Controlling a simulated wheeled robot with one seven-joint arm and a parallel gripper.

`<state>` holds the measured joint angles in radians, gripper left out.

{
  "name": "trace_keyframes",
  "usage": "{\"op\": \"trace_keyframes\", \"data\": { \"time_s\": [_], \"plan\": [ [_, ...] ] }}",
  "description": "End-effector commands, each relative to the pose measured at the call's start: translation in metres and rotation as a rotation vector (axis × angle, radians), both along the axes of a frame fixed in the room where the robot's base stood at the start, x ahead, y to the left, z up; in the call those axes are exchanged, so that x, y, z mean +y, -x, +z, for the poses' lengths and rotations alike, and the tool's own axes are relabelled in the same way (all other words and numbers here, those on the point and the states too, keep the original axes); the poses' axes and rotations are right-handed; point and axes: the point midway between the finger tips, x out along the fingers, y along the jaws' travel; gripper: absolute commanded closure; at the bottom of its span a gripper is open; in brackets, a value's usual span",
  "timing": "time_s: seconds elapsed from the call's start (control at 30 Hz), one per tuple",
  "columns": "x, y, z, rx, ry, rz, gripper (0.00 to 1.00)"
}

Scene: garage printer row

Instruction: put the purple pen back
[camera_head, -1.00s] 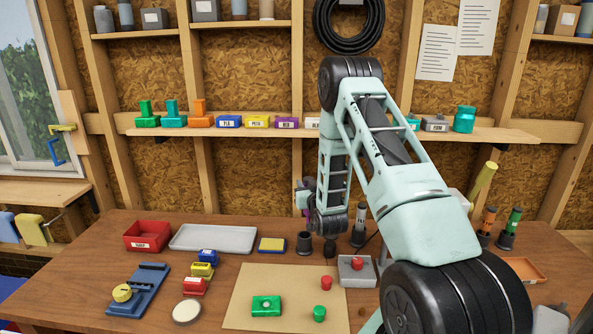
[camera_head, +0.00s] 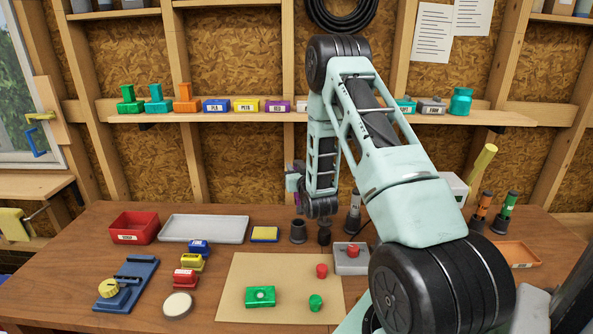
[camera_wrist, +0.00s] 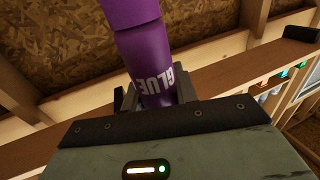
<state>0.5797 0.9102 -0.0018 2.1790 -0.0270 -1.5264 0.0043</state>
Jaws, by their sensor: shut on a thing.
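The purple pen (camera_wrist: 150,50), marked GLUE, stands between the jaws of my gripper (camera_wrist: 155,95) in the wrist view. My gripper is shut on it. In the head view my gripper (camera_head: 294,183) is small, beside the lower end of my arm, and a thin purple part of the pen (camera_head: 299,172) shows there. The pen appears to be above the table, over or near a black cup holder (camera_head: 298,232). I cannot tell its exact alignment with the cup. A second black cup (camera_head: 324,233) stands just right of the first.
A grey pen stands in a holder (camera_head: 354,222); orange (camera_head: 483,207) and green (camera_head: 507,205) pens stand at the right. A red bin (camera_head: 135,228) and grey tray (camera_head: 204,228) lie left. The shelf (camera_head: 250,118) runs behind.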

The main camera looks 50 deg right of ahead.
Motion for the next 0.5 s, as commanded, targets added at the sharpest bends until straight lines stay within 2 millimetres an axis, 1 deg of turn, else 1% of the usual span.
{"op": "trace_keyframes", "data": {
  "time_s": [0.03,0.5],
  "plan": [
    [0.000,0.000,-0.009,0.000,0.000,0.000,1.00],
    [0.000,0.000,-0.054,0.000,0.001,0.000,1.00]
  ]
}}
